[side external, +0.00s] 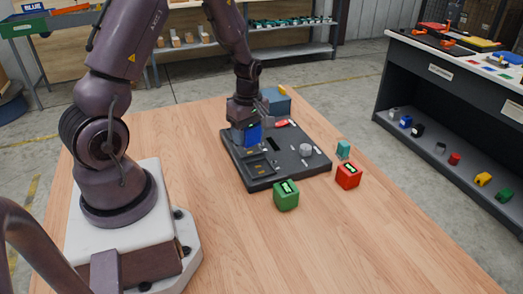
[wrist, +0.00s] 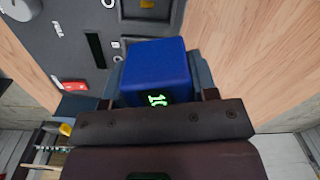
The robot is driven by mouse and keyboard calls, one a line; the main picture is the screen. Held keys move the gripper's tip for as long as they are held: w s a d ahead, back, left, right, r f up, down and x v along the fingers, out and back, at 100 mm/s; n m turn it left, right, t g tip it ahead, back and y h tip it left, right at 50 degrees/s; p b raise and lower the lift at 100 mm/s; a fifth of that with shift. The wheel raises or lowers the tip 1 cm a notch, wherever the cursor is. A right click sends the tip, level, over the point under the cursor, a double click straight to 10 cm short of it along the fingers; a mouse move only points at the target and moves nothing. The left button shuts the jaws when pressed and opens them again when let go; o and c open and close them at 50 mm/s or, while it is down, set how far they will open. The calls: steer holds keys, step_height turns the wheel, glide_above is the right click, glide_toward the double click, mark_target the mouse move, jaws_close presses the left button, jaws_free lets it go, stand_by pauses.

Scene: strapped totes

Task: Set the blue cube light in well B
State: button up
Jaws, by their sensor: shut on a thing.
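My gripper (side external: 246,128) is shut on the blue cube (side external: 253,135), above the left part of a dark grey panel (side external: 305,170). In the wrist view the blue cube (wrist: 155,68) sits between the fingers, with a lit green mark on the face near the gripper. Recessed wells (side external: 258,168) with small yellow marks show at the panel's near left. One well (wrist: 148,8) also shows at the top of the wrist view. I cannot read which well is B. Whether the cube touches the panel is unclear.
The panel carries a round grey knob (side external: 305,150), a dark slot (side external: 273,144) and a red switch (side external: 282,123). A green cube (side external: 286,195), a red cube (side external: 348,176) and a teal piece (side external: 343,149) stand near it. A blue-grey bin (side external: 276,102) is behind. The table's front is clear.

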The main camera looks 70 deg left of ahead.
mark_target(248, 150)
steer(key=a, duration=0.1)
steer(key=w+a+m, duration=0.1)
steer(key=a, duration=0.1)
steer(key=a+m, duration=0.1)
steer(key=a, duration=0.1)
steer(key=shift+w, duration=0.25)
steer(key=shift+w+a+m, duration=0.1)
steer(key=shift+m, duration=0.4)
steer(key=shift+f, duration=1.7)
steer(key=shift+f, duration=0.85)
steer(key=shift+f, duration=0.65)
